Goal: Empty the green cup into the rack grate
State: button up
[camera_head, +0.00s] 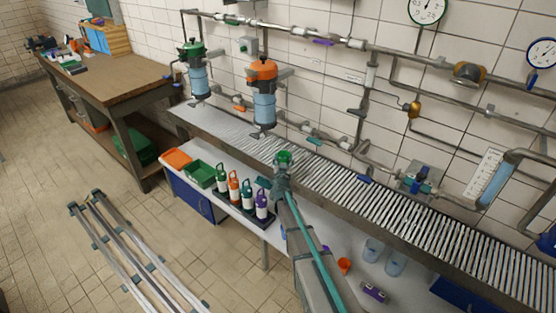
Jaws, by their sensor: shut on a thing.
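The green cup (284,157) shows at the end of my arm in the head camera view. My gripper (281,176) is shut on it, with the fingers partly hidden by the arm's end. The cup appears in front of or over the rack grate (390,205), a long shelf of metal slats along the tiled wall. I cannot tell the height of the cup above the slats. The cup looks roughly upright, and its contents are too small to make out.
Below the grate, a white bench holds several bottles (234,187), a green bin (199,174), an orange bin (177,158), an orange cup (344,265) and clear beakers (373,250). An orange-topped filter (263,95) and pipes stand behind the grate.

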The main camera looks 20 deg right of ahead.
aim_at(288, 155)
jog(key=shift+m+g+h, duration=0.4)
jog(key=shift+h, duration=0.3)
jog(key=w+d+p, duration=0.3)
jog(key=shift+w+r, duration=0.1)
jog(key=shift+r, duration=0.15)
jog(key=shift+w+d+f, duration=0.2)
jog(key=shift+d, duration=0.15)
jog(key=shift+m, duration=0.3)
jog(key=shift+s+d+r+m+b, duration=0.15)
jog(key=shift+d+m+b, duration=0.15)
jog(key=shift+m+b, duration=0.75)
jog(key=shift+s+d+m+b, duration=0.2)
jog(key=shift+m+b, duration=0.35)
jog(key=shift+b, duration=0.85)
jog(key=shift+s+d+r+m+b, duration=0.1)
jog(key=shift+d+m+b, duration=0.25)
jog(key=shift+m+b, duration=0.7)
jog(key=shift+s+d+f+m+b, duration=0.1)
jog(key=shift+s+d+m+b, duration=0.3)
jog(key=shift+b, duration=0.9)
jog(key=shift+s+d+f+m+b, duration=0.1)
jog(key=shift+d+m+b, duration=0.55)
jog(key=shift+b, duration=0.6)
jog(key=shift+s+d+f+m+b, duration=0.15)
jog(key=shift+d+m+b, duration=0.35)
jog(key=shift+b, duration=0.8)
jog(key=shift+s+d+b, duration=0.15)
jog(key=shift+b, duration=0.25)
